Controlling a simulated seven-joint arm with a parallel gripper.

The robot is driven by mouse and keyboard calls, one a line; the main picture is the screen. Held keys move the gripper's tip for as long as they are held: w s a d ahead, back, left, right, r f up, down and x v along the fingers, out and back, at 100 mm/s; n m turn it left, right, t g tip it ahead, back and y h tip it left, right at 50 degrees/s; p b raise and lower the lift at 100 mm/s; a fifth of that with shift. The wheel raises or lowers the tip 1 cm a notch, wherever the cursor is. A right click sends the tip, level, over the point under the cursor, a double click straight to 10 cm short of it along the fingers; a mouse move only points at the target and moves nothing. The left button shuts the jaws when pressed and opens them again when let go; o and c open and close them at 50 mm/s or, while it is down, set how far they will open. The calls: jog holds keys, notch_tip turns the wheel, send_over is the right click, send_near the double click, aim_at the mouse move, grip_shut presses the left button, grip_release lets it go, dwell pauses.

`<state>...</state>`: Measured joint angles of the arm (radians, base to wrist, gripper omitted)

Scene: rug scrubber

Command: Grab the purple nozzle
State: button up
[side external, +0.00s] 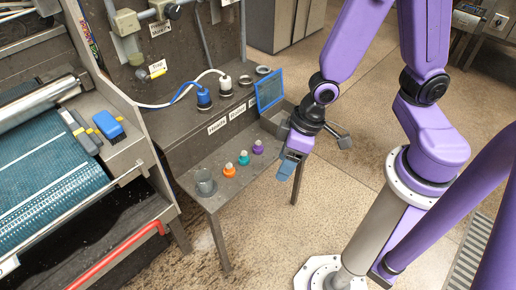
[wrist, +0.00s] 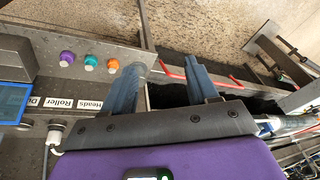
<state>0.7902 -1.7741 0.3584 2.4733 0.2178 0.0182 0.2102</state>
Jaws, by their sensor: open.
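The purple nozzle (side external: 257,147) stands on the low metal shelf, at the right end of a short row. In the wrist view the purple nozzle (wrist: 67,58) is at the left, outside the space between the fingers. The teal nozzle (side external: 243,159) and the orange nozzle (side external: 229,171) stand beside it. My gripper (side external: 286,170) is in the air to the right of the purple nozzle, apart from it. In the wrist view my gripper (wrist: 168,72) has its two blue fingers wide apart with nothing held between them.
A clear cup (side external: 205,184) stands at the left end of the row. Above the shelf (side external: 213,205), a labelled ledge (side external: 180,129) holds blue and white plugs with cables. A blue-framed panel (side external: 270,89) stands near my wrist. A red bar (side external: 120,256) runs along the machine.

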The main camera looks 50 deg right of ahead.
jog(key=w+d+f+m+t, duration=0.1)
jog(key=w+f+m+t, duration=0.15)
jog(key=w+f, duration=0.35)
jog(key=m+t+h, duration=0.3)
jog(key=m+t, duration=0.1)
jog(key=t, duration=0.4)
send_near(258, 144)
jog(key=w, duration=0.2)
jog(key=shift+w+d+f, duration=0.15)
jog(key=shift+w+f, duration=0.2)
jog(key=shift+f+x, duration=0.15)
jog(key=shift+x, duration=1.15)
jog(key=shift+f+x, duration=0.15)
jog(key=shift+x, duration=1.2)
jog(key=shift+s+d, duration=0.1)
jog(key=shift+s, duration=0.1)
grip_shut()
